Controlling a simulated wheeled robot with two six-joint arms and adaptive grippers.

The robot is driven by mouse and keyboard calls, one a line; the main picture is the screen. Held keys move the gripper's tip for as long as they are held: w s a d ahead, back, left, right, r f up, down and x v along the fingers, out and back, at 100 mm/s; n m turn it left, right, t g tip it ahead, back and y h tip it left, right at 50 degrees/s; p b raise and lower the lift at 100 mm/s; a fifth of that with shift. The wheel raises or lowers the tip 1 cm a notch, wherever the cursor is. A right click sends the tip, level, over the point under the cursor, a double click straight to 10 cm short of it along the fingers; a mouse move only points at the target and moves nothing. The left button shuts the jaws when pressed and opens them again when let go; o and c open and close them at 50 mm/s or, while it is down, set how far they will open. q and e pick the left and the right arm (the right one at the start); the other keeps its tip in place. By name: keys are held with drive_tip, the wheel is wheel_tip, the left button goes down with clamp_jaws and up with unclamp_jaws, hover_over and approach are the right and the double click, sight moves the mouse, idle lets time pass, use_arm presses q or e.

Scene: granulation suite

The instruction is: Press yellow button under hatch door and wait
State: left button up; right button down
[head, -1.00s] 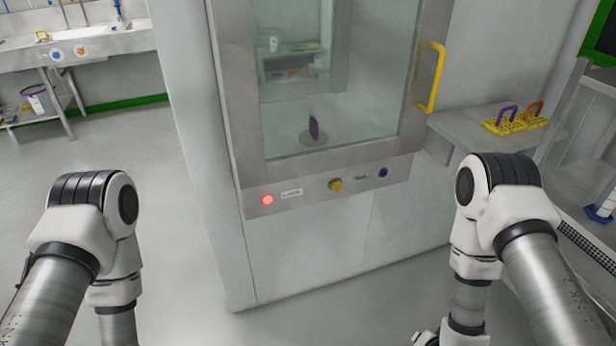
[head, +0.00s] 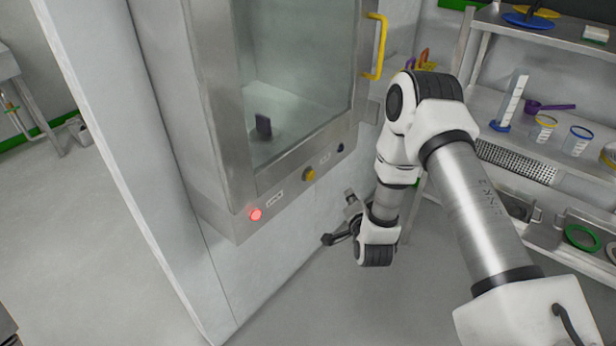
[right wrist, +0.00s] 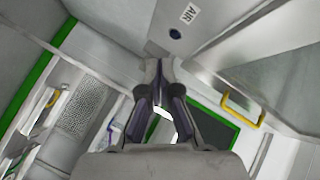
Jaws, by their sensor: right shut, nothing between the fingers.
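The hatch door (head: 300,90) is a glass pane in a steel frame and stands closed, with a yellow handle (head: 376,45) on its right side. On the steel panel below it are a glowing red light (head: 255,214), the yellow button (head: 309,174) and a dark blue button (head: 340,147). A dark purple object (head: 263,126) stands behind the glass. My right gripper (head: 328,240) is below and right of the yellow button, apart from it. In the right wrist view, the right gripper (right wrist: 160,65) is shut and empty, near the dark blue button (right wrist: 175,33). My left gripper is out of view.
Shelves (head: 550,105) on the right hold a measuring cylinder (head: 512,101), beakers, a purple scoop (head: 548,106) and green rings. The floor in front of the hatch is clear.

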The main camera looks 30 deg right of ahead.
sight(311, 176)
drive_tip(key=w+a+b, duration=0.2)
drive_tip(key=w+a, duration=0.2)
drive_tip(key=w, duration=0.4)
drive_tip(key=shift+w, duration=0.15)
idle(0.4)
drive_tip(key=shift+b, duration=0.3)
idle(0.7)
drive_tip(key=shift+w+a, duration=0.15)
drive_tip(key=shift+w, duration=0.2)
drive_tip(key=shift+w+a+b, duration=0.15)
drive_tip(key=shift+w+b, duration=0.3)
idle(0.6)
drive_tip(key=shift+s, duration=0.1)
drive_tip(key=shift+s+d, duration=0.35)
drive_tip(key=shift+s, duration=0.4)
